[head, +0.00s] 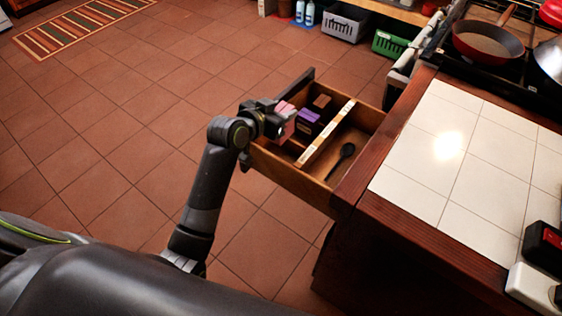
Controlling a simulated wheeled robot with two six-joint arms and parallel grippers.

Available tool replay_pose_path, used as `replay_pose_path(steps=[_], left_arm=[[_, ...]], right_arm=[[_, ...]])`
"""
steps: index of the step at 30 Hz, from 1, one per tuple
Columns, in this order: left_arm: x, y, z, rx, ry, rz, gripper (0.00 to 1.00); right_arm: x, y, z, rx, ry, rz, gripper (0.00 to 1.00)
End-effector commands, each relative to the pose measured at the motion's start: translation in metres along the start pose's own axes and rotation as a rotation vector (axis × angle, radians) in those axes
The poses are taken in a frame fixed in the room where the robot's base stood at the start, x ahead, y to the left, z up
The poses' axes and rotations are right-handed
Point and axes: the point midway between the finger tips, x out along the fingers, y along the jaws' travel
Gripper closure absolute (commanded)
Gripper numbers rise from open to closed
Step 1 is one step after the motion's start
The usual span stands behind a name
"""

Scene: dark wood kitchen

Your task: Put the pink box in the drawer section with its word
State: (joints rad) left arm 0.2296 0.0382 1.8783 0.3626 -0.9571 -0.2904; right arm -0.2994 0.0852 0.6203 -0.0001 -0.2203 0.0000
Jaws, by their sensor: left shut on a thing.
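The open wooden drawer (296,181) sticks out from the tiled counter. A light divider strip (326,135) splits it into two sections; any word on the strip is too small to read. My left gripper (279,121) is over the drawer's left section, near its outer left corner, and is shut on the pink box (287,113). A purple box (308,121) and a brown box (322,102) are in the left section, just right of and behind the pink box. A black spoon (342,159) lies in the right section. My right gripper is out of view.
The white-tiled counter top (436,150) is right of the drawer. A red pan (484,42) is on the stove behind. A grey crate (344,25) and a green crate (390,44) stand at the back. The right drawer section has free room around the spoon.

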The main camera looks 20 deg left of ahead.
Motion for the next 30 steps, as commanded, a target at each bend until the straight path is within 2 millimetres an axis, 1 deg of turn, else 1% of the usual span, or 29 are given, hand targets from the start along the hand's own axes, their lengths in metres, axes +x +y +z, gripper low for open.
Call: replay_pose_path(steps=[1,6,9,14,19,21,30], left_arm=[[0.004,0.0,0.011,-0.004,-0.004,0.001,0.87],[0.016,0.001,0.04,-0.004,-0.004,0.001,0.87],[0.02,0.0,0.05,-0.002,-0.003,0.0,0.87],[0.025,0.0,0.06,-0.003,-0.002,0.0,0.87],[0.034,0.0,0.083,-0.002,-0.003,0.0,0.87],[0.036,0.0,0.088,-0.003,-0.002,0.0,0.87],[0.037,0.0,0.09,-0.002,-0.001,-0.001,0.87]], right_arm=[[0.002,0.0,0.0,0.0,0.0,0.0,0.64],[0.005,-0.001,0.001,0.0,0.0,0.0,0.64],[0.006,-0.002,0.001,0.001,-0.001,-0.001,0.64],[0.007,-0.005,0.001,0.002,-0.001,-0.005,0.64],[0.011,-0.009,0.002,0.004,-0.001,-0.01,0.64],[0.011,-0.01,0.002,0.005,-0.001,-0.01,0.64],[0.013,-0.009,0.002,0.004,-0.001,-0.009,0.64]])
